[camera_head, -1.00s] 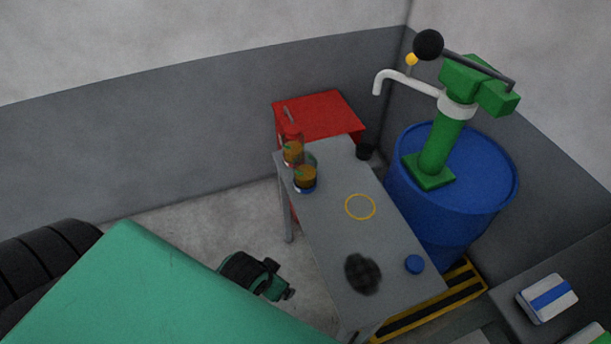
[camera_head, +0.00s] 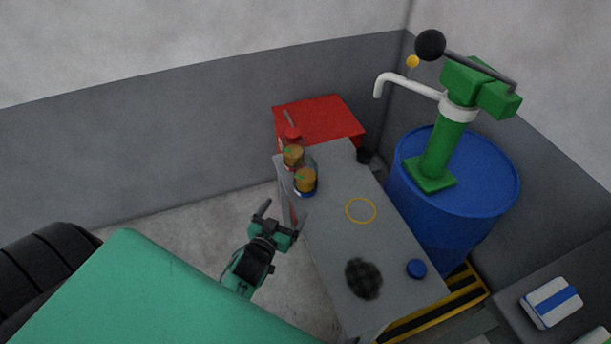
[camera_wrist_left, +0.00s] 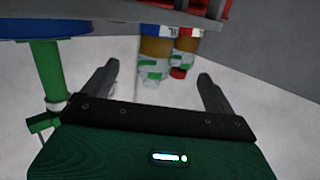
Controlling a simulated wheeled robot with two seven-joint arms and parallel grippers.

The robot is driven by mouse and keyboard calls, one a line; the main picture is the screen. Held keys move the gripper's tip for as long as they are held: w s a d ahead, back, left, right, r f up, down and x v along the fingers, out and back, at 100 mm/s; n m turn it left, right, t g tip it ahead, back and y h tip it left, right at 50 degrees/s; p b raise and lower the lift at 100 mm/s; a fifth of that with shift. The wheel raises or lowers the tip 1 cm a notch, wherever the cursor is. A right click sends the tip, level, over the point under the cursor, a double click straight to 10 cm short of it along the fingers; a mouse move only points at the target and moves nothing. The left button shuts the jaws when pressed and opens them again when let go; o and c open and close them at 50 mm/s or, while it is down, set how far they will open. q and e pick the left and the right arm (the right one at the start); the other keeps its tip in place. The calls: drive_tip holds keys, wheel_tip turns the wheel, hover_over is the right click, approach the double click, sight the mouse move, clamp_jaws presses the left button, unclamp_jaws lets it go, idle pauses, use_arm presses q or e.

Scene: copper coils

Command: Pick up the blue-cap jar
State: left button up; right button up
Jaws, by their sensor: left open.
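A clear jar with brown contents and a blue band at its base (camera_head: 305,181) stands at the far left end of the grey table (camera_head: 325,225). My left gripper (camera_head: 282,212) is open and empty, left of the table edge and apart from the jars. The left wrist view looks upside down; there the blue-banded jar (camera_wrist_left: 155,47) shows beyond and between the open fingers (camera_wrist_left: 157,80), partly overlapping the red-topped jar (camera_wrist_left: 183,45). My right gripper is not in view.
A blue disc (camera_head: 416,268), a dark round patch (camera_head: 363,279) and a yellow ring (camera_head: 360,210) are on the table. A red cabinet (camera_head: 318,118) stands behind; a blue drum (camera_head: 455,205) with green pump (camera_head: 438,150) stands right.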

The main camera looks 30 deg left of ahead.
sight(301, 186)
use_arm(q)
drive_tip(key=shift+t+h, duration=0.4)
drive_tip(key=shift+t, duration=0.3)
drive_tip(key=w, duration=1)
drive_tip(key=shift+a, duration=0.15)
drive_tip(key=w, duration=0.4)
drive_tip(key=shift+w+a, duration=0.15)
drive_tip(key=shift+a, duration=0.1)
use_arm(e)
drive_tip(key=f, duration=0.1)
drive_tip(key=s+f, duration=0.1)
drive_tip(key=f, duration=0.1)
use_arm(q)
drive_tip(key=shift+c, duration=0.4)
drive_tip(key=c, duration=1.1)
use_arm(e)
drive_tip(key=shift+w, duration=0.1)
